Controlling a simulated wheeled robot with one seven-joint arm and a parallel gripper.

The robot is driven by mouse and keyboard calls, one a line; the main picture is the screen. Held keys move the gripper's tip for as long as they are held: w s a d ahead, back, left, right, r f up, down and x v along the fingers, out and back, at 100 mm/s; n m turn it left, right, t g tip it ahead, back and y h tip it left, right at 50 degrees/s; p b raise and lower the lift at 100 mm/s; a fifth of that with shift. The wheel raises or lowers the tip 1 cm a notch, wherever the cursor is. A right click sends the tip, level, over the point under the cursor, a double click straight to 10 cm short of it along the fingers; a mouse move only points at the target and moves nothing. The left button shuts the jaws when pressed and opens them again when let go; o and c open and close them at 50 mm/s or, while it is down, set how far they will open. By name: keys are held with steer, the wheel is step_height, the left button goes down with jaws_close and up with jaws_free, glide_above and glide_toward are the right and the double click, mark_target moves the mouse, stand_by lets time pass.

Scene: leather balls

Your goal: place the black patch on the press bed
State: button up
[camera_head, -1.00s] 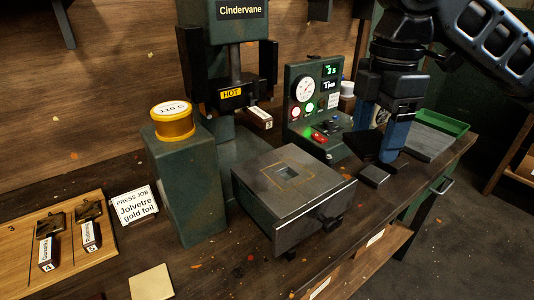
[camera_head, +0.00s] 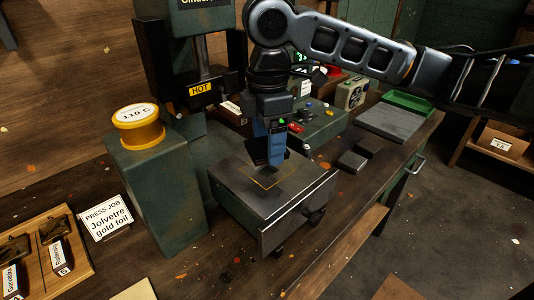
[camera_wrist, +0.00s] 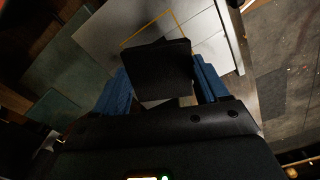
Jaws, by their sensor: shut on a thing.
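My gripper (camera_head: 275,158), with blue fingers, hangs over the grey press bed (camera_head: 235,190). It is shut on the black patch, a dark square that shows between the blue fingers in the wrist view (camera_wrist: 162,68). In the head view the patch (camera_head: 256,152) is mostly hidden by the fingers. A thin yellow outline (camera_head: 268,186) marks the bed's top, and the patch covers part of it in the wrist view. The bed (camera_wrist: 98,28) looks bare otherwise. I cannot tell how large the gap is between patch and bed.
The press (camera_head: 200,70) with a "HOT" label stands behind the bed. A control box (camera_head: 318,122) is behind right. Dark blocks (camera_head: 352,161), a grey slab (camera_head: 390,122) and a green tray (camera_head: 408,102) lie right.

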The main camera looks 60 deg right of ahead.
mark_target(267, 174)
steer(key=shift+f, duration=2.05)
steer(key=shift+f, duration=0.2)
steer(key=o, duration=1.1)
steer(key=shift+c, duration=0.2)
steer(key=shift+r, duration=0.1)
step_height(267, 174, up, 12)
steer(key=shift+r, duration=0.15)
